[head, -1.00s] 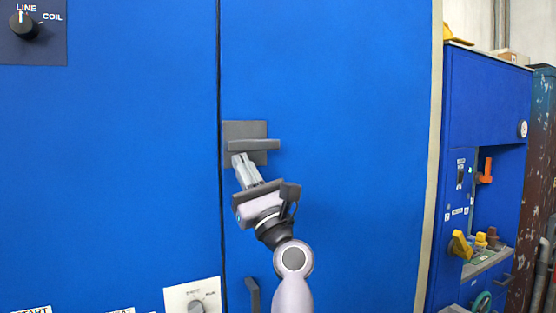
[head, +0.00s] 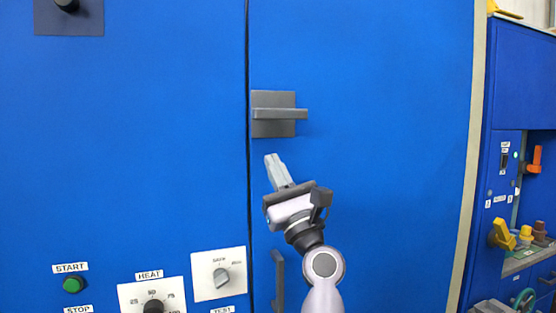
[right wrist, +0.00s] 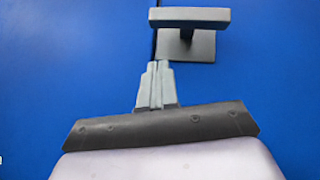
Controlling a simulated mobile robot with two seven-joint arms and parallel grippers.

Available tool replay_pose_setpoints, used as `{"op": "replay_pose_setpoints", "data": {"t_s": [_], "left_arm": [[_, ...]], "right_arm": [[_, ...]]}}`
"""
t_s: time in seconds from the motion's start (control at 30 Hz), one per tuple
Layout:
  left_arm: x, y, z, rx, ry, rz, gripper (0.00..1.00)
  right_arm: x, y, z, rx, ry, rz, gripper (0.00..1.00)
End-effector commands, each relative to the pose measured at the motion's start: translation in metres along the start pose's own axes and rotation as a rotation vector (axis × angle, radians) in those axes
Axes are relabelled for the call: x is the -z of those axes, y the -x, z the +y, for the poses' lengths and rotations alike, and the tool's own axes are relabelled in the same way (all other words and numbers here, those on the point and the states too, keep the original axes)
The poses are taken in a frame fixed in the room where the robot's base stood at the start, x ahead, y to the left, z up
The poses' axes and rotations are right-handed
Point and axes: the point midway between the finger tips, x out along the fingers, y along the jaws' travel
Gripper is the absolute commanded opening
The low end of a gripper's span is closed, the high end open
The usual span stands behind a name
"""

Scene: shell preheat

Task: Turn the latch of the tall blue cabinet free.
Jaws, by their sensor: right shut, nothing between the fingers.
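The tall blue cabinet (head: 390,160) fills the middle of the head view. Its grey latch (head: 280,113) sits beside the vertical door seam, a bar lying level across a square plate. The latch also shows at the top of the right wrist view (right wrist: 189,17). My right gripper (head: 271,157) is shut and empty, just below the latch and apart from it in the head view. In the right wrist view its closed fingertips (right wrist: 158,64) point up toward the latch's plate. My left gripper is not in view.
A dark upright handle (head: 279,280) is lower on the door, left of my right arm. Left of the seam are a green start button (head: 73,285), a heat dial (head: 153,306) and a test switch (head: 221,277). Another blue unit with yellow levers (head: 502,234) stands at right.

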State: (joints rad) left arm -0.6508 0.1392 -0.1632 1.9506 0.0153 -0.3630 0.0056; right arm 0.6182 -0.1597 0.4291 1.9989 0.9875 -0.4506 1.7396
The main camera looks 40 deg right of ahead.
Motion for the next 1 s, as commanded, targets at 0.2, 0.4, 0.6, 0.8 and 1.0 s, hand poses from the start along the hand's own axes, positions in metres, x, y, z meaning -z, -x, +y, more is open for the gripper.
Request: {"op": "replay_pose_setpoints", "data": {"t_s": [0.2,0.4,0.6,0.8,1.0], "left_arm": [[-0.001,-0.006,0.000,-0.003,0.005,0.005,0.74],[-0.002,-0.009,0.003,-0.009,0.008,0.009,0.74],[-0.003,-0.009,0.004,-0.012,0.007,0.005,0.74],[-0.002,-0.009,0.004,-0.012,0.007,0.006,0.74],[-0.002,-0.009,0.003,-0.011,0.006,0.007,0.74]], "right_arm": [[0.001,0.045,0.007,-0.001,-0.001,0.002,0.00],[0.000,0.067,0.011,0.000,0.000,0.001,0.00],[-0.002,0.074,0.011,0.000,0.000,0.000,0.00],[-0.002,0.073,0.011,0.000,0.000,0.000,0.00],[-0.002,0.073,0.011,0.000,0.000,0.000,0.00]]}}
